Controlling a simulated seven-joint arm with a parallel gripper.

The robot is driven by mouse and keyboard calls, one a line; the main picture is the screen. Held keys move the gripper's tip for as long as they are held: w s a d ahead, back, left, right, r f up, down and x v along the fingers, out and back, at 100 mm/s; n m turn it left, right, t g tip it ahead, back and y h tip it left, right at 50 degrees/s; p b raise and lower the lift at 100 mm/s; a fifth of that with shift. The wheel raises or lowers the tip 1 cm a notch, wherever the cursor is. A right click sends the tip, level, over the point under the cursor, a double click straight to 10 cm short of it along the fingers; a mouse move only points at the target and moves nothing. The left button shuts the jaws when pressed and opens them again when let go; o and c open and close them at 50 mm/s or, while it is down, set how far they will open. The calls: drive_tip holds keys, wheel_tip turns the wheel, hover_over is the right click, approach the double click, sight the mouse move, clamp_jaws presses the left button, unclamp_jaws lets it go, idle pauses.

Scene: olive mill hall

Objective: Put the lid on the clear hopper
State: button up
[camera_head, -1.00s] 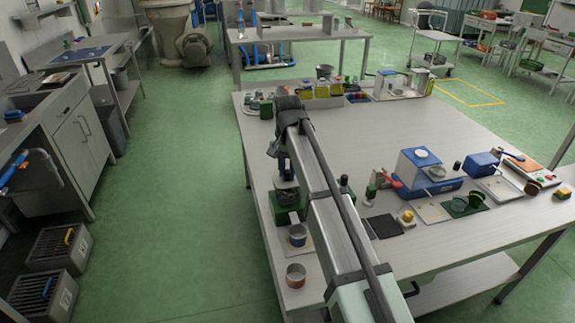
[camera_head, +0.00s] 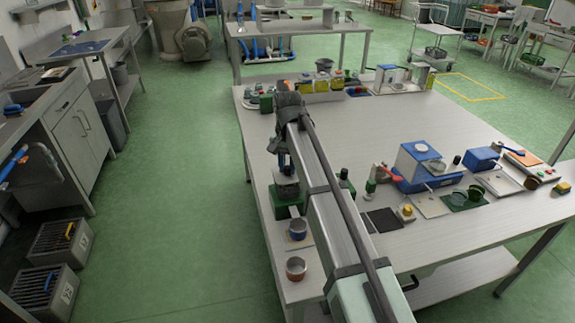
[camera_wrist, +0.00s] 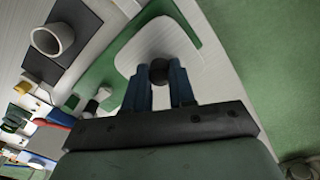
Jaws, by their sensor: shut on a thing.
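My gripper (camera_wrist: 159,92) has its two blue fingers shut on the dark round knob (camera_wrist: 160,70) of a pale, rounded-square lid (camera_wrist: 140,55). In the head view my gripper (camera_head: 284,162) points down over a green machine (camera_head: 287,197) near the table's left edge. The clear hopper (camera_head: 287,184) seems to be the grey see-through part on top of that machine, right below my gripper. In the wrist view the lid lies over green and white surfaces and hides what is beneath it. I cannot tell whether the lid touches the hopper.
A blue-rimmed cup (camera_head: 298,229) and a copper-coloured pot (camera_head: 296,268) stand in front of the machine. A small green-black bottle (camera_head: 345,184) stands to its right. A blue-and-white scale (camera_head: 428,167) stands farther right. The table's middle (camera_head: 385,125) is clear.

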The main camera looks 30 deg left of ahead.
sight(288, 167)
drive_tip(key=shift+f, duration=0.55)
idle(0.7)
drive_tip(key=o, duration=1.3)
drive_tip(key=shift+r, duration=0.2)
drive_tip(key=shift+r, duration=2.1)
drive_tip(key=shift+c, duration=0.2)
clamp_jaws()
